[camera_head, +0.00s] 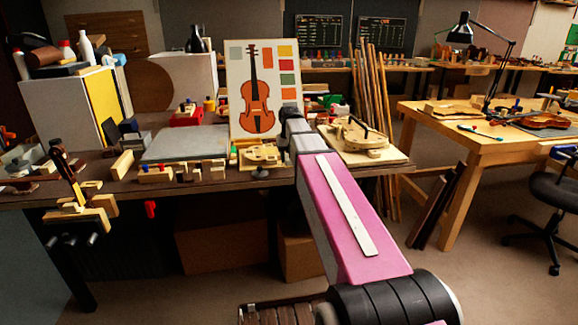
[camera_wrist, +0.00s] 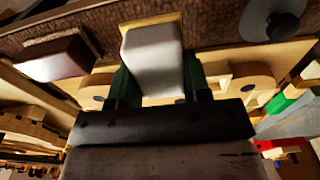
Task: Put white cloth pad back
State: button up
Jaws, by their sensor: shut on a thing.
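The white cloth pad (camera_wrist: 152,48) is a pale, rounded block in the wrist view. My gripper (camera_wrist: 155,78) is shut on it, with a dark green finger at each side. The pad's far end is over a light wooden strip near the dark bench edge. I cannot tell whether it touches the wood beneath. In the head view my arm reaches to the bench just right of the middle and hides the pad and the fingertips.
Wooden violin parts (camera_head: 262,155) lie beside my wrist on the bench. A violin picture board (camera_head: 262,88) stands behind. A grey mat (camera_head: 185,144) lies to the left, and a wooden board with a clamped body (camera_head: 362,138) to the right. A dark round knob (camera_wrist: 272,20) is near the gripper.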

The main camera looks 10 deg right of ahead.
aim_at(289, 165)
jog(key=shift+f, duration=1.75)
jog(key=shift+f, duration=0.15)
jog(key=o, duration=1)
jog(key=shift+o, duration=0.2)
jog(key=r, duration=1.2)
jog(key=shift+s+r, duration=0.15)
jog(key=shift+s, duration=0.2)
